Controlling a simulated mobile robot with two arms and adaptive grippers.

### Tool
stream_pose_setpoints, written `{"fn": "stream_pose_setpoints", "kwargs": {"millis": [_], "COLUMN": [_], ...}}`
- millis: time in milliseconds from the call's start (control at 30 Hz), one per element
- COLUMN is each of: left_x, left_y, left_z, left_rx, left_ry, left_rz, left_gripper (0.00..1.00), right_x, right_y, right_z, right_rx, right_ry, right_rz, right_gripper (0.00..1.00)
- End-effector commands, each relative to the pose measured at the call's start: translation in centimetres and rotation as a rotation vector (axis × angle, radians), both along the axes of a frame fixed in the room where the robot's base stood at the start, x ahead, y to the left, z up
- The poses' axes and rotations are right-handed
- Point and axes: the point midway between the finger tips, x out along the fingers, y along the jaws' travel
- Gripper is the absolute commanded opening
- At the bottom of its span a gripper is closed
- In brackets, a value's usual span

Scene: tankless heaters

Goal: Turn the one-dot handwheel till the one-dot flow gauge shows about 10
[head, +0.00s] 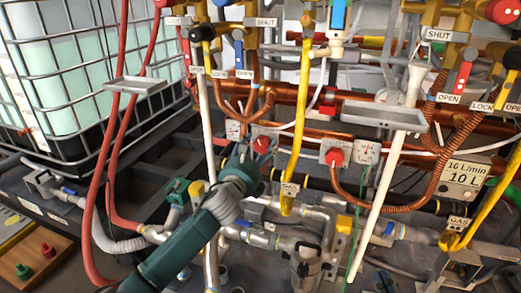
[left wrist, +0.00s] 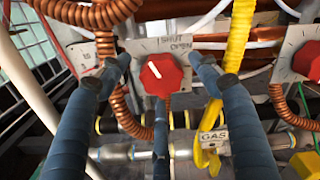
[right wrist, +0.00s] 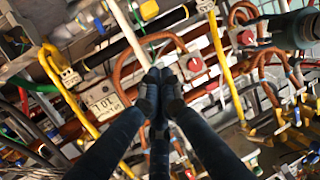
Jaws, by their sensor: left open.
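A red handwheel (head: 262,145) sits on a pale plate among the copper pipes. In the left wrist view the red handwheel (left wrist: 163,75) shows a white pointer mark. My left gripper (left wrist: 166,65) is open, its two dark fingers on either side of this handwheel; I cannot tell whether they touch it. A second red handwheel (head: 336,155) stands to the right. No dots are legible, so I cannot tell which wheel is the one-dot one. A flow gauge is not clearly readable in any view. My right gripper (right wrist: 160,87) is shut, with nothing visible between its fingertips.
Yellow (head: 295,130), white and red hoses and pipes crowd around the wheels. A "16 L/min 10 L" sign (head: 465,178) is at the right. A grey tray (head: 386,116) juts out above the second wheel. A caged tank (head: 75,75) stands at the left.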

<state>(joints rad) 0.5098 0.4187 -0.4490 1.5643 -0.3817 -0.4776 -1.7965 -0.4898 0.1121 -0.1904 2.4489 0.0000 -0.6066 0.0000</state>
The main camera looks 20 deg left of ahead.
Motion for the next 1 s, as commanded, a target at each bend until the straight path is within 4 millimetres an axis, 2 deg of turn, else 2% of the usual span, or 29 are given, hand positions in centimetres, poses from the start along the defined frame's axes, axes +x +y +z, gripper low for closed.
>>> {"fn": "stream_pose_setpoints", "kwargs": {"millis": [200, 500, 567, 733, 1000], "left_x": [1.2, 1.3, 1.3, 1.3, 1.3], "left_y": [-0.1, -0.1, -0.1, -0.1, 0.0], "left_z": [0.0, 0.0, 0.1, 0.1, 0.3], "left_rx": [-0.001, -0.001, -0.001, -0.001, -0.017], "left_ry": [-0.001, 0.000, 0.000, -0.001, -0.003], "left_rz": [0.000, -0.001, -0.001, 0.000, -0.001], "left_gripper": [0.63, 0.63, 0.53, 0.19, 0.18], "right_x": [0.5, 0.6, 0.5, 0.5, 0.5], "right_y": [0.4, 0.4, 0.4, 0.4, 0.3], "right_z": [1.7, 2.0, 2.0, 2.0, 1.7], "right_rx": [0.019, 0.022, 0.022, 0.022, 0.017], "right_ry": [-0.077, -0.087, -0.086, -0.086, -0.069], "right_rz": [0.005, 0.005, 0.005, 0.005, 0.004], "right_gripper": [0.00, 0.00, 0.00, 0.00, 0.00]}}
